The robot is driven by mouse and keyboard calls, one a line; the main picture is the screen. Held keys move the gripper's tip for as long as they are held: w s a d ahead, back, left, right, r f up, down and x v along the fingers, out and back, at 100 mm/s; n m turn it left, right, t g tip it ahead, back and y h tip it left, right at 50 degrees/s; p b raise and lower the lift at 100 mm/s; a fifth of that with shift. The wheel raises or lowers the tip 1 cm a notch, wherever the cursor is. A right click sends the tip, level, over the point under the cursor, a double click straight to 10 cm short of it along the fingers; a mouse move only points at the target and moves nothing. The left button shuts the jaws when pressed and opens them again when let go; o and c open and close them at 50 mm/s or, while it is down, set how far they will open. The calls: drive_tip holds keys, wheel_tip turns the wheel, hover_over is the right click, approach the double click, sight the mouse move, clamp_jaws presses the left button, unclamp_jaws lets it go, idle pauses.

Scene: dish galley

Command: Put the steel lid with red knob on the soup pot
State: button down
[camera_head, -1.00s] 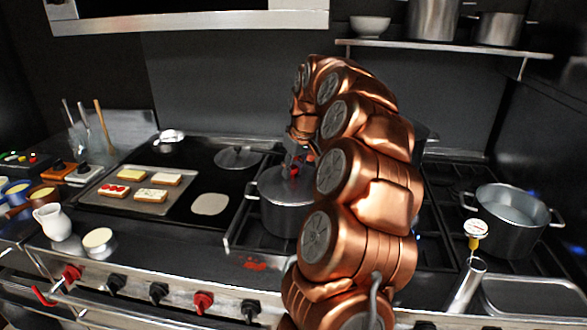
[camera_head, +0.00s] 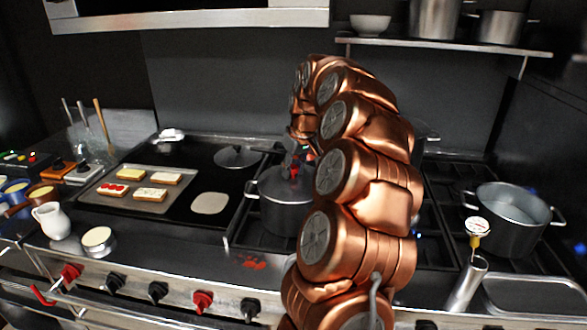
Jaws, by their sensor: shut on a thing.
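The steel lid with red knob (camera_head: 275,184) is at the top of a steel pot (camera_head: 283,217) in the middle of the stove. It looks level and lined up with the rim; I cannot tell whether it rests fully on it. My gripper (camera_head: 297,163) is above the lid, shut at its red knob, and partly hidden by my copper arm. The arm also covers the pot's right side. Another open steel pot (camera_head: 510,238) with pale contents stands on the right burners. I cannot tell from its contents which pot holds soup.
A second lid (camera_head: 237,157) with a dark knob lies on the griddle at the left. A tray (camera_head: 110,176) of topped bread slices is beside it. A shelf (camera_head: 440,44) with pots hangs above.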

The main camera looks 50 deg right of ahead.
idle(0.4)
drive_tip(key=shift+c, duration=1.2)
unclamp_jaws()
drive_tip(key=shift+r+p, duration=1.15)
drive_tip(key=shift+r, duration=2.35)
